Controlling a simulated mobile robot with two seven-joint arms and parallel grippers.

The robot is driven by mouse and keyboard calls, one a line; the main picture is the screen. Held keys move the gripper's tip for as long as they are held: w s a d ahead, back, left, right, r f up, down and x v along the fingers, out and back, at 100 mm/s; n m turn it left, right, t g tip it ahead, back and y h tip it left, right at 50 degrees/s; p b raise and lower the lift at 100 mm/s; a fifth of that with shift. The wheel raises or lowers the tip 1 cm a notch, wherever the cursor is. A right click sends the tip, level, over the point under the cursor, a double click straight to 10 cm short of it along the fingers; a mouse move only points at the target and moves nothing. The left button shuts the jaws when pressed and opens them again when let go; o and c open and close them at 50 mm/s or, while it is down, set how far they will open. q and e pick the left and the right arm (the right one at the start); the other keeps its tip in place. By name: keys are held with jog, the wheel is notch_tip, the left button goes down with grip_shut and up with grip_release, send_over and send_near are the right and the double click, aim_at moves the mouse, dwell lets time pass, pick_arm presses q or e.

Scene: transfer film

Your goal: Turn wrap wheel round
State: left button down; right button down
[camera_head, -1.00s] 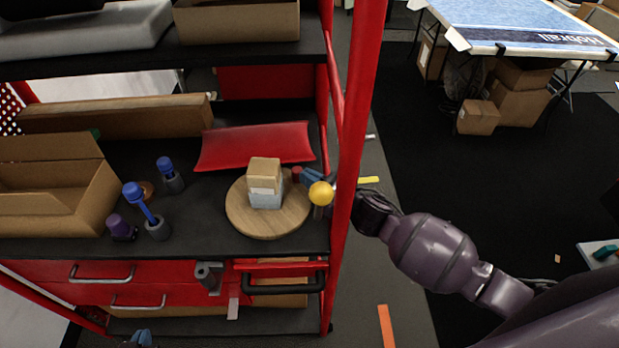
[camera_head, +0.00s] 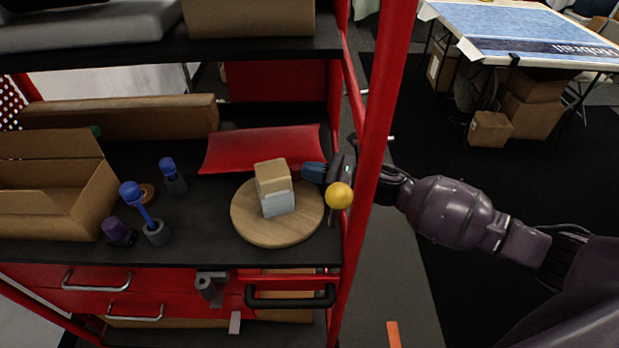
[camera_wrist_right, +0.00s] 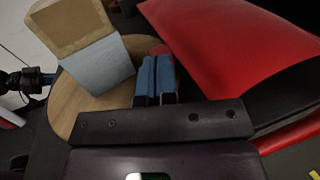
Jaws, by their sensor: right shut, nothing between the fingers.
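The round wooden wheel (camera_head: 245,222) lies flat on the dark shelf. A brown box (camera_head: 272,170) with a pale grey-blue lower part stands on it; the box (camera_wrist_right: 70,25) and wheel (camera_wrist_right: 72,100) also show in the right wrist view. My right gripper (camera_head: 313,172) reaches in from the right, its blue fingers shut and empty by the wheel's back right edge. A red peg (camera_wrist_right: 161,52) shows just beyond the fingertips in the right wrist view; contact is unclear. What appears to be my left gripper (camera_wrist_right: 44,78) shows small at the left there.
A yellow ball (camera_head: 340,195) and the red shelf post (camera_head: 376,130) stand close to my right gripper and arm. A red curved tray (camera_head: 262,150) lies behind the wheel. Blue-topped tools (camera_head: 132,193) and an open carton (camera_head: 65,205) are at the left.

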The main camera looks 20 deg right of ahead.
aim_at(298, 165)
jog(key=shift+w+a+f+n+g+y+b, duration=0.15)
jog(key=shift+w+n+g+y+b, duration=0.2)
jog(key=shift+g+b, duration=0.2)
jog(key=shift+w+a+f+n+g+y+b, duration=0.15)
jog(key=shift+w+n+g+y+b, duration=0.15)
jog(key=shift+g+b, duration=0.2)
jog(key=shift+w+a+n+g, duration=0.1)
jog(key=shift+a+n+g, duration=0.05)
jog(key=shift+n+g, duration=0.2)
jog(key=shift+w+a+r+n+g+y+b, duration=0.1)
jog(key=shift+w+a+n+g+y+b, duration=0.2)
jog(key=shift+g+b, duration=0.35)
jog(key=shift+w+a, duration=0.1)
jog(key=shift+w, duration=0.1)
jog(key=shift+w+a+r+b, duration=0.15)
jog(key=shift+a+b, duration=0.05)
jog(key=shift+b, duration=0.3)
pick_arm(q)
notch_tip(298, 165, down, 4)
jog(key=shift+w+d+f, duration=0.1)
jog(key=shift+d+f, duration=0.05)
pick_arm(e)
jog(key=shift+w+r, duration=0.1)
